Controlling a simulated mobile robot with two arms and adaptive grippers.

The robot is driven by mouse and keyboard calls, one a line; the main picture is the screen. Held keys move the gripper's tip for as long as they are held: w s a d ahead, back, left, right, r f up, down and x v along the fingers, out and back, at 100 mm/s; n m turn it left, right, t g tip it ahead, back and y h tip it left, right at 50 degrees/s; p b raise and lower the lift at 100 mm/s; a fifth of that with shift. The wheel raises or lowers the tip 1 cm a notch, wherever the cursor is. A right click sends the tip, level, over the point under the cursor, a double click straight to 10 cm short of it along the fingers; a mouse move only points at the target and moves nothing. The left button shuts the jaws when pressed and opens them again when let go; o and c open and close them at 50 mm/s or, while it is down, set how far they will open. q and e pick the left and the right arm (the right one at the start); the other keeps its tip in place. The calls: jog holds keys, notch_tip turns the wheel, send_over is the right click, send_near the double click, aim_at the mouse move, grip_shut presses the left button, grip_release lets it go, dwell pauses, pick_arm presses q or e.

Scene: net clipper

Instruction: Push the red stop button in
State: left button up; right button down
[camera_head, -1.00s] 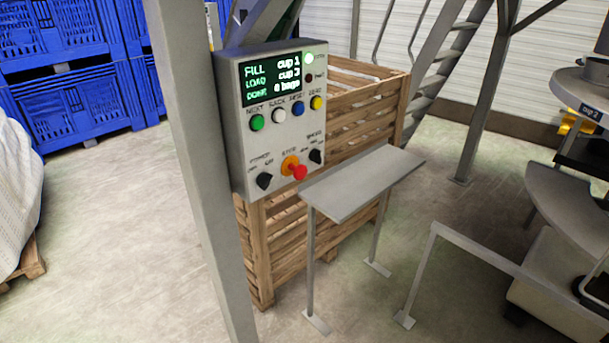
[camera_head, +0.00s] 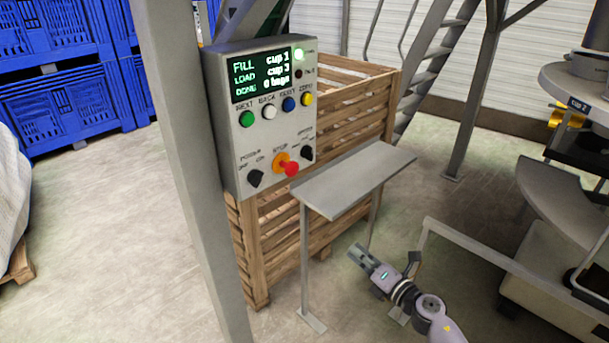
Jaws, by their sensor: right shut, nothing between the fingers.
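The red stop button (camera_head: 291,169) sticks out from an orange base (camera_head: 280,160) low on the front of the grey control box (camera_head: 229,151). It sits under the label STOP, between two black knobs. My right gripper (camera_head: 358,251) is in the lower right, below the small grey shelf and well apart from the button. Its fingers are together and hold nothing. My left gripper is not in view.
The grey shelf (camera_head: 354,180) stands on thin legs just right of and below the button. A grey post (camera_head: 190,160) rises left of the box. A wooden crate (camera_head: 345,110) stands behind. A grey rail (camera_head: 490,258) lies to the right.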

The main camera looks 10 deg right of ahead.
aim_at(297, 169)
jog(key=a+r+n+g+y, duration=0.1)
jog(key=a+r+n+y, duration=0.2)
jog(key=r+n, duration=1)
notch_tip(297, 169, up, 5)
jog(key=shift+a+n, duration=0.3)
jog(key=shift+a, duration=0.05)
jog(key=p+x, duration=0.1)
jog(key=x, duration=1.1)
jog(key=shift+w+a+r+p, duration=0.15)
jog(key=shift+a+p, duration=0.15)
jog(key=shift+p, duration=0.05)
jog(key=shift+x, duration=0.75)
